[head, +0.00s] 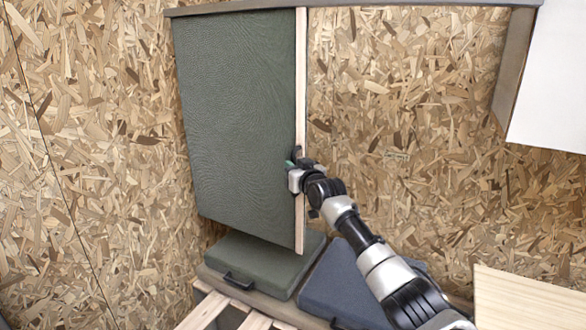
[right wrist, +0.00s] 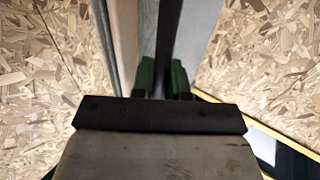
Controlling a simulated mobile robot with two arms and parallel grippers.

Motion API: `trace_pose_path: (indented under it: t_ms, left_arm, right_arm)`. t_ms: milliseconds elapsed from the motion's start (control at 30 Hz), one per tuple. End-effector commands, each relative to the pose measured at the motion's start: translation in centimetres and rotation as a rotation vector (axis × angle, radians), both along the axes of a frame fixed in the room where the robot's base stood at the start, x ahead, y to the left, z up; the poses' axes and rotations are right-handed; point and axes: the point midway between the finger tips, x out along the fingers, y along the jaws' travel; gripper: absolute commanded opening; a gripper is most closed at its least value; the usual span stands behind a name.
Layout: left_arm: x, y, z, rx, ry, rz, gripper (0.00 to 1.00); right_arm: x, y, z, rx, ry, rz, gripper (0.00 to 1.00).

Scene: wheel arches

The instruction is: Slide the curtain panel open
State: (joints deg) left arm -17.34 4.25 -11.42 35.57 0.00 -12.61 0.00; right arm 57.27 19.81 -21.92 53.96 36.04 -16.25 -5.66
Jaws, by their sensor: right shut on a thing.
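The curtain panel (head: 240,120) is a tall dark green sheet that hangs from a rail (head: 350,4) along the top. A pale wooden strip (head: 301,90) runs down its right edge. My right gripper (head: 294,168) is at the lower part of this edge, shut on a dark upright handle. In the right wrist view the dark handle bar (right wrist: 170,45) stands between the green fingertips (right wrist: 162,76). My left gripper is not in view.
Chipboard walls (head: 430,110) stand behind and left. A white box (head: 550,75) hangs at upper right. A pale board (head: 530,297) is at lower right.

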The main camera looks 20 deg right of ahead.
Motion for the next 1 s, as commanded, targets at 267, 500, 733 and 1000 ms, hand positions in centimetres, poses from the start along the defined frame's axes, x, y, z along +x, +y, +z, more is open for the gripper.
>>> trace_pose_path:
  t_ms: [267,500,733,1000]
  left_arm:
    - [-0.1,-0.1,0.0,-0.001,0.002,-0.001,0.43]
    - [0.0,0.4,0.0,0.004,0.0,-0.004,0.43]
    - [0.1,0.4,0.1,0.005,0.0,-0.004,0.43]
    - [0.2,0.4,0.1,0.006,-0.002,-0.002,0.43]
  right_arm:
    - [0.0,0.2,0.2,0.001,-0.004,0.003,0.24]
    - [0.0,0.1,0.1,0.001,-0.002,0.002,0.24]
    - [-0.9,0.1,0.1,0.002,-0.003,0.005,0.24]
    - [-4.7,-0.4,-0.1,-0.001,-0.002,0.004,0.24]
